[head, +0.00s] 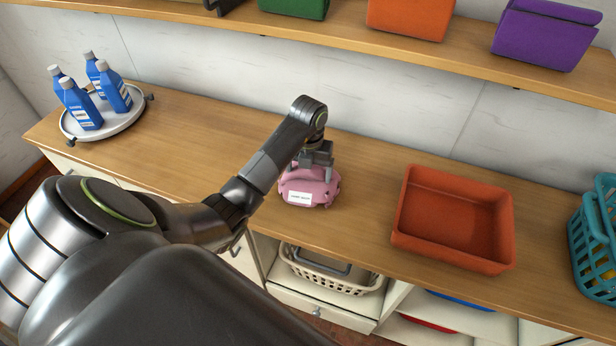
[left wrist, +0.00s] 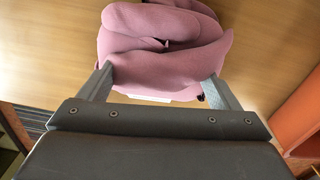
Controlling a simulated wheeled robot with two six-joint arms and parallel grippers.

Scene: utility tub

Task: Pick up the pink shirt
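The pink shirt (head: 312,187) is a folded or rolled bundle with a white label on its front, at the middle of the wooden counter. My left gripper (head: 318,165) is over it from above, fingers pointing down. In the left wrist view the shirt (left wrist: 165,45) lies between the two fingers of the left gripper (left wrist: 160,80), one along each side. The fingers are wide apart and their ends meet the shirt's edges; whether they squeeze it I cannot tell. The shirt appears to be on the counter, its underside hidden. My right gripper is out of view.
An orange-red tray (head: 452,262) stands right of the shirt, a teal basket (head: 580,250) farther right. A round white tray (head: 118,128) holds several blue bottles (head: 112,88) at the left. A shelf (head: 340,42) with colored bundles hangs above. A cream basket (head: 330,283) sits below the counter.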

